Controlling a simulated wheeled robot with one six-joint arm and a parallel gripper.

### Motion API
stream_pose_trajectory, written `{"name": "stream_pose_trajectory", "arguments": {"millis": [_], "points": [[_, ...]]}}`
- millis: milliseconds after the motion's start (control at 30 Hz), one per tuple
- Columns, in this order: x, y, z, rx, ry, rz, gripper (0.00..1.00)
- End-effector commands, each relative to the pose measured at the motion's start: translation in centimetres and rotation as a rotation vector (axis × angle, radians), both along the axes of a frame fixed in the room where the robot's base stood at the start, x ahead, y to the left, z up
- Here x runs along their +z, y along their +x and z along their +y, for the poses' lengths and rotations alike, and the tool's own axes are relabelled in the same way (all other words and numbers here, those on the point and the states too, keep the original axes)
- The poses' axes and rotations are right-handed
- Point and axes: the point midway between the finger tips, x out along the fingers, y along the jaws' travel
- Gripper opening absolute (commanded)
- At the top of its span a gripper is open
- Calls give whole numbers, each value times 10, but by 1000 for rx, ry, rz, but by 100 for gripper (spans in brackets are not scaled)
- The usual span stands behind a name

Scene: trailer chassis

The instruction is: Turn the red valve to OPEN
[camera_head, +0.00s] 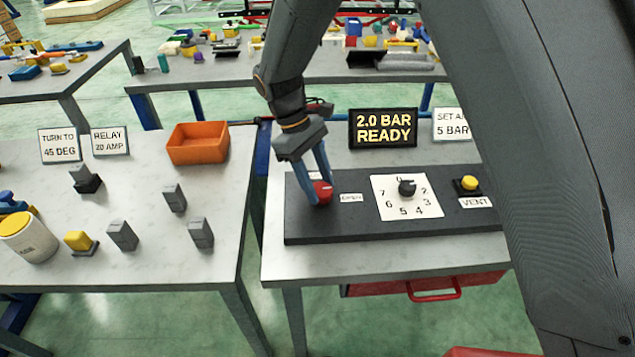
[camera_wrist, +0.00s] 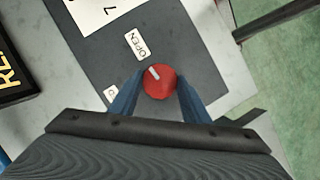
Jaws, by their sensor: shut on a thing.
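The red valve (camera_head: 321,192) is a round knob at the left end of a dark panel (camera_head: 299,228) on the right-hand table. My gripper (camera_head: 320,190) reaches down from above, and its two blue fingers are shut on the valve's sides. The wrist view shows the red valve (camera_wrist: 160,83) between the fingers, with a pale pointer mark near its upper-left edge, toward the OPEN label (camera_wrist: 137,45). That label (camera_head: 351,198) lies just right of the valve in the head view. Another label (camera_wrist: 111,93) is partly hidden by a finger.
A numbered dial (camera_head: 407,189) and a yellow VENT button (camera_head: 468,184) sit farther right on the panel. A display (camera_head: 383,128) behind it reads "2.0 BAR READY". An orange bin (camera_head: 198,143) and several grey blocks stand on the left table. A gap separates the tables.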

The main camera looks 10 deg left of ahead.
Motion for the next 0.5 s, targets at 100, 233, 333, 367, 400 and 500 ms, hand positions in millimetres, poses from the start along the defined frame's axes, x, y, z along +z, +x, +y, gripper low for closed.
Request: {"name": "stream_pose_trajectory", "arguments": {"millis": [100,233,333,367,400,500], "points": [[0,1,0,-56,0,0,20],[0,0,0,-99,1,1,20],[0,0,0,-119,0,0,20],[0,0,0,-124,0,1,20],[0,0,0,-128,0,0,20],[0,1,0,-134,0,1,20]]}}
